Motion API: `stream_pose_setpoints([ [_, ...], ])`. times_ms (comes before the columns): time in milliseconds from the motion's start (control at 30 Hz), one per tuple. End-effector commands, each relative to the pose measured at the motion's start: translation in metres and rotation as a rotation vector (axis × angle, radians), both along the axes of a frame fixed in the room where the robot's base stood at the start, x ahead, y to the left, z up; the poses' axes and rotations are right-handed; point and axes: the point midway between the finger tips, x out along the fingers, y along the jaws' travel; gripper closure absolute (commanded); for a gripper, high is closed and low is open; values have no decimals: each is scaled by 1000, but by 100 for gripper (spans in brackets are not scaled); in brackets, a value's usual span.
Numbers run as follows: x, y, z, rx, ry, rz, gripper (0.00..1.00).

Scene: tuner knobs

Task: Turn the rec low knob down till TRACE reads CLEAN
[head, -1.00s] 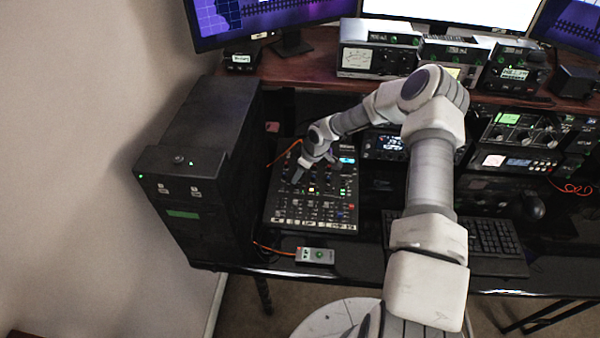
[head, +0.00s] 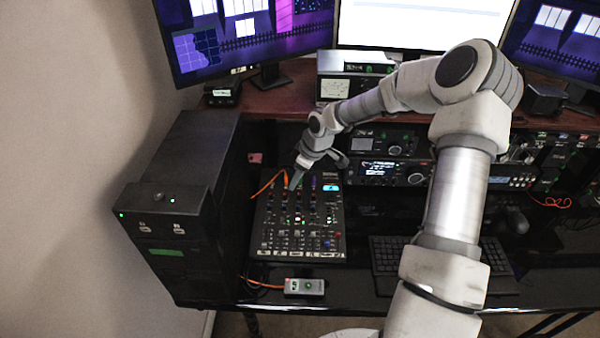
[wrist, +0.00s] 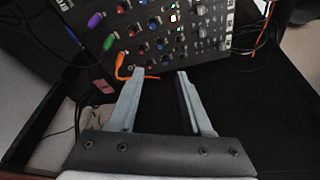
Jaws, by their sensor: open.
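A black mixer panel (head: 335,248) with rows of small knobs and lit buttons lies on the desk in the head view. It also fills the top of the wrist view (wrist: 204,45), with red, blue and grey knobs. I cannot read which knob is rec low, nor find a legible TRACE reading. My gripper (head: 292,185) is over the panel's far left part. In the wrist view my gripper (wrist: 160,74) is open, with nothing between its fingers. Its tips appear just below the panel's edge, beside an orange plug (wrist: 120,62). I cannot tell whether they touch anything.
A black computer tower (head: 185,215) stands left of the panel. A small grey box (head: 305,286) with green lights lies in front. A keyboard (head: 388,258) and rack units (head: 395,172) are to the right. Purple (wrist: 94,20) and green (wrist: 108,42) plugs stick up near my fingers.

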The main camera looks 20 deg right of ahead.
Motion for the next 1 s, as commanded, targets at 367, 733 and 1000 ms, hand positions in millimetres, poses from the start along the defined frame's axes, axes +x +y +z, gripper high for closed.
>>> stream_pose_setpoints([
  [367,-6,-5,21,1,1,0,50],
  [733,-6,-5,21,1,1,0,50],
  [1000,-6,-5,21,0,0,0,50],
])
